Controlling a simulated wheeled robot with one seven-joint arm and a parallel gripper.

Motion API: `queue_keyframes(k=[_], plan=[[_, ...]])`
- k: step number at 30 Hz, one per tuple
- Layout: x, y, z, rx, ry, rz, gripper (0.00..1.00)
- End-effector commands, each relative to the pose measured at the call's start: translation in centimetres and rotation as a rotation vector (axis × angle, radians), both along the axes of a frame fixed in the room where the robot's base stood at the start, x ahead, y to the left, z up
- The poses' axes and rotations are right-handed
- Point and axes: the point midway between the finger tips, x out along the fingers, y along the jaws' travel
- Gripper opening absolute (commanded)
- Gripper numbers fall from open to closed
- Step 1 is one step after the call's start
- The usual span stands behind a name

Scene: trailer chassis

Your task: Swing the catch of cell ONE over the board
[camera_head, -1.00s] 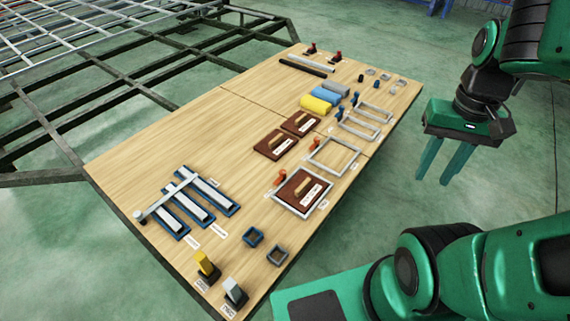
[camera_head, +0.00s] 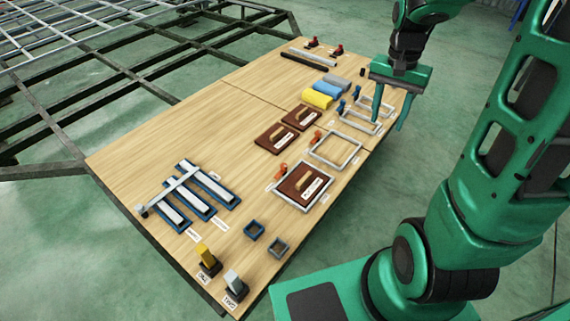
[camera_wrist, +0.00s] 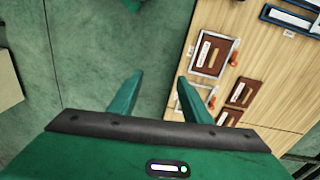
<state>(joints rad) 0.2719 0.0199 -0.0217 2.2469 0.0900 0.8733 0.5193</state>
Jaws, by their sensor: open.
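A grey frame cell (camera_head: 329,187) holds a brown board (camera_head: 303,184) with a wooden handle and a white label. An orange catch (camera_head: 281,170) sits at this cell's far left edge, beside the board. The wrist view shows that catch (camera_wrist: 235,50) and the board (camera_wrist: 208,52) at the right. A second grey frame (camera_head: 354,155) is empty, with its own orange catch (camera_head: 317,136). I cannot read which cell is ONE. My gripper (camera_head: 390,120) is open and empty, fingers pointing down, by the table's right edge; the wrist view shows both fingers (camera_wrist: 160,76) apart.
Two brown boards (camera_head: 277,138) (camera_head: 302,117) lie loose left of the frames. Yellow (camera_head: 317,98) and blue (camera_head: 328,89) blocks and smaller frames with blue catches stand farther back. Yellow (camera_head: 207,257) and grey (camera_head: 234,283) upright pieces stand at the near edge.

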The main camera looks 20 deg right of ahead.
Motion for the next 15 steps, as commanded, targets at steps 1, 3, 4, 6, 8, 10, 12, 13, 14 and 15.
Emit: queue_keyframes(k=[1,3,4,6,8,10,12,13,14,15], plan=[[2.0,0.2,-1.2,0.006,0.005,-0.025,0.44],[4.5,0.5,-2.8,0.014,0.002,-0.065,0.44],[5.6,0.7,-3.5,0.019,0.0,-0.082,0.44],[8.1,1.3,-5.3,0.034,-0.003,-0.122,0.44],[10.2,1.8,-7.0,0.047,-0.006,-0.159,0.44],[12.5,2.6,-9.0,0.068,-0.009,-0.204,0.44],[14.6,3.4,-11.2,0.092,-0.011,-0.252,0.44],[15.5,3.8,-12.2,0.103,-0.012,-0.272,0.44],[16.4,4.2,-13.2,0.114,-0.012,-0.293,0.44],[17.5,4.8,-14.5,0.131,-0.011,-0.323,0.44]])
